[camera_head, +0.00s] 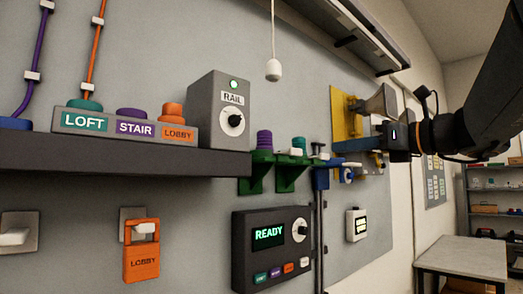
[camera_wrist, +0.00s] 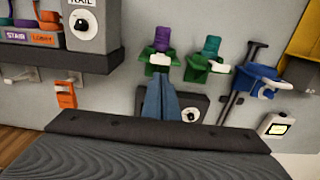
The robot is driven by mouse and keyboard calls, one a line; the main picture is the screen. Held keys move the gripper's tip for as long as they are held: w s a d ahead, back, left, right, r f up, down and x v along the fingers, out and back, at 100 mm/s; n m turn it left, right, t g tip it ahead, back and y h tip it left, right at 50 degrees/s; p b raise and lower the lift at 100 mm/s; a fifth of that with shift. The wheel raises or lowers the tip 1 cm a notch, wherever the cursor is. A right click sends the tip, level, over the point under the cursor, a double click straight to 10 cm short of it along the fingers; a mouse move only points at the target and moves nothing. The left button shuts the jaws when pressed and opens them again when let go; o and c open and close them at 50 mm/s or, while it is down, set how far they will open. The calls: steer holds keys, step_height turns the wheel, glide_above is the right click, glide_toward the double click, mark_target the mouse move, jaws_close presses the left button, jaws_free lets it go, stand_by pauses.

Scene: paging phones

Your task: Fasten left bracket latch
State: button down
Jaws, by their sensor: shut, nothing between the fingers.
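The left green bracket (camera_head: 256,172) is on the wall and holds a purple stacked knob (camera_head: 264,141). In the wrist view this bracket (camera_wrist: 150,69) has a small white piece (camera_wrist: 162,59) at its front, perhaps the latch; whether it is fastened I cannot tell. The right green bracket (camera_head: 290,172) holds a teal piece and also has a white part (camera_head: 297,152). My gripper (camera_head: 337,146) is shut and empty, right of both brackets in the head view. In the wrist view its blue-grey fingertips (camera_wrist: 158,77) show just below the left bracket in the picture, apparently apart from it.
A dark shelf (camera_head: 120,156) with labelled buttons and the RAIL box (camera_head: 218,110) is left of the brackets. A READY panel (camera_head: 271,248) is below. A blue bracket (camera_head: 321,178) and a yellow board (camera_head: 342,105) are to the right. A white pull cord (camera_head: 273,70) hangs above.

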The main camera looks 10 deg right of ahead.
mark_target(297, 152)
steer(key=p+x, duration=0.3)
steer(key=x, duration=0.8)
steer(key=shift+p, duration=0.35)
